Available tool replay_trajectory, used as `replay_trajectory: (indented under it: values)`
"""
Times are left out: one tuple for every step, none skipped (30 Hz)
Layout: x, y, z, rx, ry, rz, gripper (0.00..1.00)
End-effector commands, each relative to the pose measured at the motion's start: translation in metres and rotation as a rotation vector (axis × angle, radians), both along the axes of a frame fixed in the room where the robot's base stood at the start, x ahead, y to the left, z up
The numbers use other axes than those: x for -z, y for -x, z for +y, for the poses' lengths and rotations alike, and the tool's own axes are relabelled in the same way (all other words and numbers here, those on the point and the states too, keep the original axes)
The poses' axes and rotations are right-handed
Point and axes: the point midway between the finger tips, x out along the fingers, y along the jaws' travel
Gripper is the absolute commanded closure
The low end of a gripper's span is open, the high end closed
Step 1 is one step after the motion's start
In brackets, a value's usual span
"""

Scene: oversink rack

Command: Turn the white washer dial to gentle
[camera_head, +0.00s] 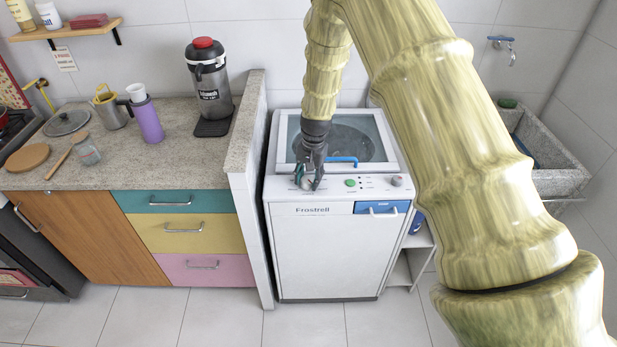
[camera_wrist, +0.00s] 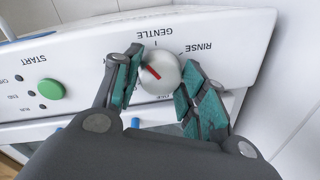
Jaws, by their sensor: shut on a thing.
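The white washer (camera_head: 325,255) stands in the middle of the head view with its control panel along the top front edge. Its white dial (camera_wrist: 162,70) is in the middle of the wrist view, with a red pointer line slanting to the upper left. The upside-down GENTLE label (camera_wrist: 155,33) is above the dial, and RINSE (camera_wrist: 197,47) is to the upper right. The pointer lies left of the GENTLE mark. My gripper (camera_wrist: 161,82) is shut on the dial, one teal-padded finger on each side; it also shows in the head view (camera_head: 308,182). Lower dial labels are mostly hidden.
A green START button (camera_wrist: 51,89) is on the same panel, left of the dial in the wrist view. A grey knob (camera_head: 397,181) is at the panel's right end. A blue lid handle (camera_head: 342,160) is behind the panel. A raised counter wall (camera_head: 247,150) borders the washer's left.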

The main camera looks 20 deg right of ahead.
Motion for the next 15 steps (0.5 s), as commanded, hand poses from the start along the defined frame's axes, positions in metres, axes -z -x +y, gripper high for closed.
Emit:
replay_trajectory:
  values:
    - [-0.0013, -0.0007, -0.0005, 0.042, 0.002, -0.002, 0.82]
    - [-0.0013, -0.0007, -0.0005, 0.071, 0.003, -0.002, 0.82]
    - [-0.0013, -0.0007, -0.0003, 0.107, 0.003, -0.002, 0.82]
    - [-0.0013, -0.0007, -0.0001, 0.135, 0.002, -0.003, 0.82]
    - [-0.0014, -0.0007, 0.0000, 0.163, 0.003, -0.003, 0.82]
    - [-0.0014, -0.0007, 0.0001, 0.198, 0.002, -0.003, 0.82]
    - [-0.0014, -0.0007, 0.0003, 0.223, 0.003, -0.003, 0.82]
    - [-0.0014, -0.0007, 0.0004, 0.251, 0.001, -0.003, 0.82]
    - [-0.0014, -0.0006, 0.0005, 0.283, 0.002, -0.002, 0.82]
    - [-0.0014, -0.0006, 0.0005, 0.306, 0.003, -0.003, 0.82]
    - [-0.0015, -0.0006, 0.0005, 0.329, 0.002, -0.003, 0.82]
    - [-0.0015, -0.0006, 0.0005, 0.359, 0.002, -0.003, 0.82]
    - [-0.0014, -0.0006, 0.0004, 0.379, 0.002, -0.003, 0.82]
    - [-0.0014, -0.0006, 0.0004, 0.399, 0.002, -0.003, 0.82]
    - [-0.0014, -0.0006, 0.0006, 0.423, 0.001, -0.003, 0.82]
